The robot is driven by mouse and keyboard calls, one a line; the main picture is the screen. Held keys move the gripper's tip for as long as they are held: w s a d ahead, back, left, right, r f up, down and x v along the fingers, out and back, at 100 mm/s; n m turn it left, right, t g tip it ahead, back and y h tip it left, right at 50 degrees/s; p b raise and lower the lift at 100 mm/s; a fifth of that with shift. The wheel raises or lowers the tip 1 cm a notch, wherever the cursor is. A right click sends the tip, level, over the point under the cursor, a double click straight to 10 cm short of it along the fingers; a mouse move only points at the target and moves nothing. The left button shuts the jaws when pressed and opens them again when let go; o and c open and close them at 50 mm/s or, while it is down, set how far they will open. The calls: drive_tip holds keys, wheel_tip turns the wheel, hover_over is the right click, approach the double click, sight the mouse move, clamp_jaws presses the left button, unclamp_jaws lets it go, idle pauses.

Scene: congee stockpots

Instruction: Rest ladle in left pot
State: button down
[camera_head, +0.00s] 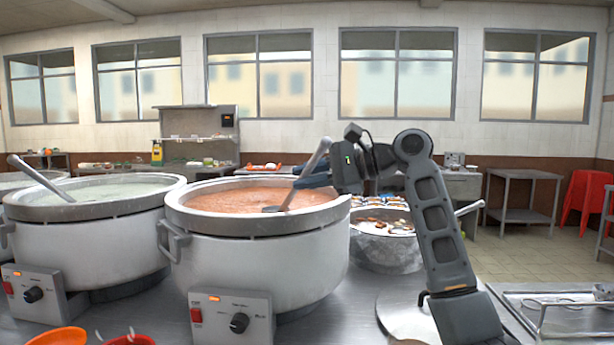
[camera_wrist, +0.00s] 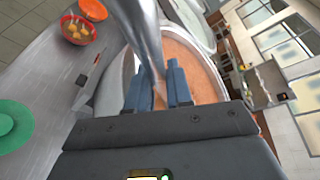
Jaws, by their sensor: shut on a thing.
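A ladle (camera_head: 308,170) with a grey metal handle slants down over the pot of orange-red congee (camera_head: 262,225). Its lower end reaches the congee surface near the pot's middle. My gripper (camera_head: 308,181) is shut on the ladle's handle above the right part of that pot. In the wrist view the handle (camera_wrist: 148,35) passes between the two blue fingers of my gripper (camera_wrist: 158,90). A second large pot (camera_head: 90,235) with pale green congee stands to the left, with another ladle (camera_head: 38,177) leaning on its rim. The held ladle's bowl is mostly hidden in the congee.
A metal basin (camera_head: 385,250) with food pieces stands right of the orange-red pot, near my arm. Control boxes (camera_head: 232,318) sit in front of the pots. Orange bowls (camera_head: 50,338) lie at the front left. A green disc (camera_wrist: 14,126) lies on the counter in the wrist view.

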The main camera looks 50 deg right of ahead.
drive_tip(key=shift+f, duration=0.25)
drive_tip(key=c, duration=0.9)
unclamp_jaws()
drive_tip(key=shift+c, duration=0.2)
drive_tip(key=v, duration=0.7)
drive_tip(key=shift+s+d, duration=0.25)
drive_tip(key=shift+s, duration=0.05)
drive_tip(key=shift+r, duration=0.1)
